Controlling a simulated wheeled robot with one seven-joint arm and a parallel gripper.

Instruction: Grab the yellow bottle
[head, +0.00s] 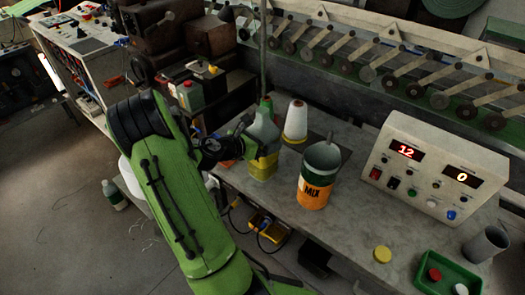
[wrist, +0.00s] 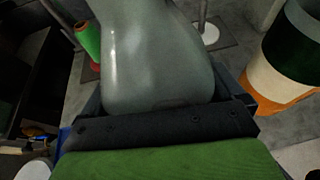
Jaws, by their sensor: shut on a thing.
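The yellow bottle (head: 263,168) stands upright on the grey worktop, left of the mix tin. Its lower part is yellow, its upper part grey-green, and its cap green. My gripper (head: 244,140) reaches it from the left and is shut on it, with my wrist covering its left side. In the wrist view the grey-green body of the bottle (wrist: 155,60) fills the space between the dark fingers of my gripper (wrist: 168,105). Its yellow part is hidden there. I cannot tell whether its base touches the worktop.
An orange and green mix tin (head: 314,190) stands close on the right, and a white cone (head: 296,120) stands just behind. A control box (head: 432,168) and a green tray (head: 447,276) are farther right.

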